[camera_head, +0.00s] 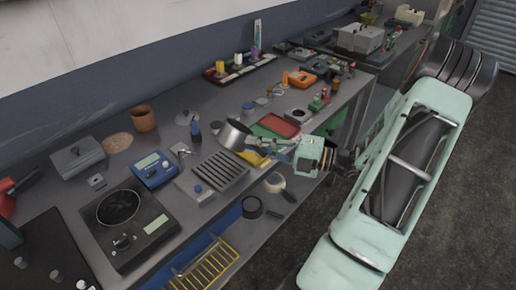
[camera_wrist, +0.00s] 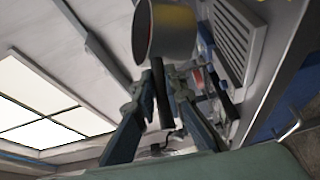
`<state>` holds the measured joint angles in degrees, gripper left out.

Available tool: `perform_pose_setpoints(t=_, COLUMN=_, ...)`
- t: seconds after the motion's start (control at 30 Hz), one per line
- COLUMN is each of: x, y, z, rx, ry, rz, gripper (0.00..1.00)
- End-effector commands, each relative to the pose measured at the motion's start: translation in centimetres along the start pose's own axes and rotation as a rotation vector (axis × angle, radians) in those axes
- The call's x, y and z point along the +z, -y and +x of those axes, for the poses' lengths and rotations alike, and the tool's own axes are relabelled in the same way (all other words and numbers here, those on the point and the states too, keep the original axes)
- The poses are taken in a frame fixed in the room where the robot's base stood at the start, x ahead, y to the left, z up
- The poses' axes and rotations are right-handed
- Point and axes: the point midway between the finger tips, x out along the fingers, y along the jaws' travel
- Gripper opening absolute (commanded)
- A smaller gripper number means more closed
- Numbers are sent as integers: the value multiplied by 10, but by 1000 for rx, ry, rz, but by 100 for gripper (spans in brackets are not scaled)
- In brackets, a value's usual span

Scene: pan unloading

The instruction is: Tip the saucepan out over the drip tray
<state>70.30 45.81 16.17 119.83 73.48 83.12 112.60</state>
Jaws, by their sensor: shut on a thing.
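The saucepan (camera_head: 236,136) is a grey metal pan, tilted, in the head view. It also shows in the wrist view (camera_wrist: 172,35), its dark opening facing left there. My gripper (camera_head: 254,143) is shut on its dark handle (camera_wrist: 161,98), which lies between the two fingers (camera_wrist: 163,78). The drip tray (camera_head: 221,170) is a slatted grey tray on the bench, just below the pan in the head view; its slats show at upper right in the wrist view (camera_wrist: 234,42). I cannot tell the pan's exact height or see its contents.
A red tray (camera_head: 279,125) and yellow item (camera_head: 257,160) lie close to my arm. Several small items crowd the bench's back.

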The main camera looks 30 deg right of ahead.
Motion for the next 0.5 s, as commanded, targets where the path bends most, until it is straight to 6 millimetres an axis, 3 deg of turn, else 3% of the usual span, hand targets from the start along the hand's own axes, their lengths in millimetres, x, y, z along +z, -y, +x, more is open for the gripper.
perform_pose_setpoints(t=0.5, x=-12, y=-16, z=9, rx=-211, ry=17, rz=-255, gripper=0)
